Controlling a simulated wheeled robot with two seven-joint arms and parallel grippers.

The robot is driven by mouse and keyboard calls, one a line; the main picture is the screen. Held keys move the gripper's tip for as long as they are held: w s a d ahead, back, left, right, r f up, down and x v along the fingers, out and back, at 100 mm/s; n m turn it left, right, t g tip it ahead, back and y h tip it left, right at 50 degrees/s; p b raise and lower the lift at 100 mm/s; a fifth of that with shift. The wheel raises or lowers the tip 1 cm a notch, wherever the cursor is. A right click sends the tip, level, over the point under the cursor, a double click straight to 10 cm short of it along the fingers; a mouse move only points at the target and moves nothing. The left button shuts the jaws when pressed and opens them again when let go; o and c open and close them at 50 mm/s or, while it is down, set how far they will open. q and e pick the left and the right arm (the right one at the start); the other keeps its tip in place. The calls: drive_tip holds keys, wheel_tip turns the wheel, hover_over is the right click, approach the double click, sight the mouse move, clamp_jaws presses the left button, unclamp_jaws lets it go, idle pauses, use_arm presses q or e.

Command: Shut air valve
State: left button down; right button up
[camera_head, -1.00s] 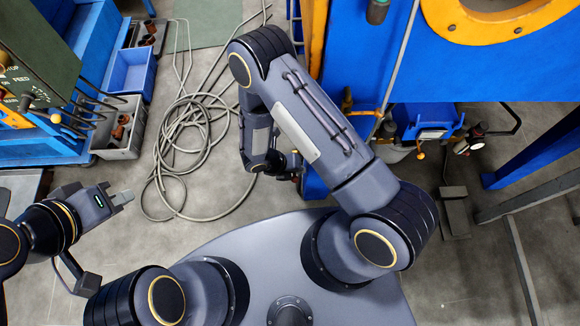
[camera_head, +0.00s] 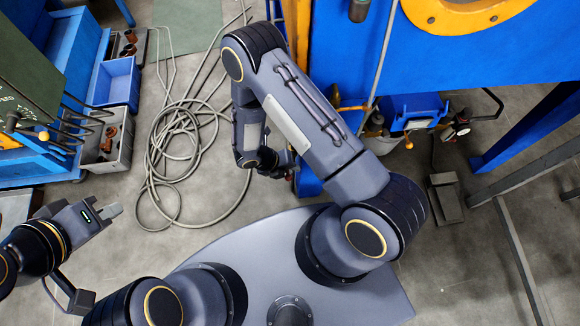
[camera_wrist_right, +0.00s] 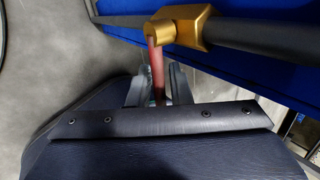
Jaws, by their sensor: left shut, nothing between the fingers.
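The brass air valve (camera_wrist_right: 183,27) sits on a dark pipe in the right wrist view. Its red handle (camera_wrist_right: 157,75) points down the picture between the two fingers of my right gripper (camera_wrist_right: 160,82). The fingers are apart with the handle between them; I cannot tell whether they press on it. In the head view my right gripper (camera_head: 287,168) is small and dark, beside the blue machine, and the valve cannot be made out there. My left gripper (camera_head: 112,209) is shut and empty at the lower left, over bare floor.
A coiled grey hose (camera_head: 178,140) lies on the floor. A blue bin (camera_head: 117,82) and a grey bin (camera_head: 110,140) stand at left. A dark pedal-like block (camera_head: 445,197) is at right.

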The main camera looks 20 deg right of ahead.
drive_tip(key=p+v, duration=0.1)
drive_tip(key=v, duration=0.6)
drive_tip(key=shift+a+r+p, duration=0.25)
drive_tip(key=shift+r+p, duration=0.1)
drive_tip(key=shift+p, duration=0.05)
drive_tip(key=shift+a, duration=0.15)
